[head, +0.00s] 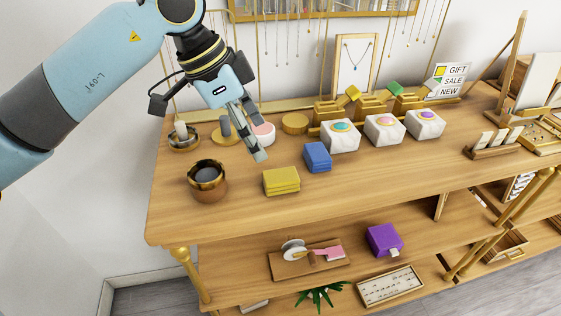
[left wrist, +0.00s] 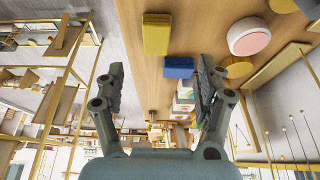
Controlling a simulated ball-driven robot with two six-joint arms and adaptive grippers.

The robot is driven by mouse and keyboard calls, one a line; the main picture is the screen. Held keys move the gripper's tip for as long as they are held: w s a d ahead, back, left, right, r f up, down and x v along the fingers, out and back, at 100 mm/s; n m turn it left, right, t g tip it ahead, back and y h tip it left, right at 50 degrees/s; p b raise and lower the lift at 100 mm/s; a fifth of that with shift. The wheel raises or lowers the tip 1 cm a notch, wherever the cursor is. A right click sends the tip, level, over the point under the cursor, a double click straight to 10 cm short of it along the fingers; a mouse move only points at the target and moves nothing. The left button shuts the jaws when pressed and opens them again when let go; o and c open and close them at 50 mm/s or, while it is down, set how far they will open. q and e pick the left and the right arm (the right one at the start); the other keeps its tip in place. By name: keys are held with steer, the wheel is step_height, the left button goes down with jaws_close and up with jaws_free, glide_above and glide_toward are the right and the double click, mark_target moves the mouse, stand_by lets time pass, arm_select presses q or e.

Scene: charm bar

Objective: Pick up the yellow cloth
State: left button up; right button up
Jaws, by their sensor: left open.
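The yellow cloth (head: 281,181) is a folded, layered block lying on the wooden table near its front edge. In the left wrist view the yellow cloth (left wrist: 156,34) shows at the top, beyond the fingertips. My left gripper (head: 257,146) is above the table, behind and slightly left of the yellow cloth, apart from it. Its two fingers are spread and empty in the left wrist view (left wrist: 160,72). My right gripper is in neither view.
A folded blue cloth (head: 317,157) lies right of the yellow one. A brown bowl (head: 207,181) stands to its left. A round pink-topped box (head: 264,134) is behind my gripper. White boxes (head: 384,131) line the right. The front table strip is clear.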

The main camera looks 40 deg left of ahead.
mark_target(280, 175)
arm_select(q)
steer(key=x, duration=0.4)
steer(key=shift+d+f, duration=0.3)
steer(key=shift+d, duration=0.05)
steer(key=shift+w+f, duration=0.1)
steer(key=shift+f, duration=0.15)
steer(key=x, duration=0.3)
steer(key=p+x, duration=0.1)
steer(key=shift+w+d+f, duration=0.1)
steer(key=shift+d+f, duration=0.15)
steer(key=shift+d, duration=0.1)
steer(key=shift+f, duration=0.2)
steer(key=shift+w, duration=0.1)
steer(key=c, duration=1.2)
steer(key=shift+c, duration=0.2)
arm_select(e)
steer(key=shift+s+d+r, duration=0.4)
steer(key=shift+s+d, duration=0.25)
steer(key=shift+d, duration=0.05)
arm_select(q)
steer(key=shift+r, duration=0.15)
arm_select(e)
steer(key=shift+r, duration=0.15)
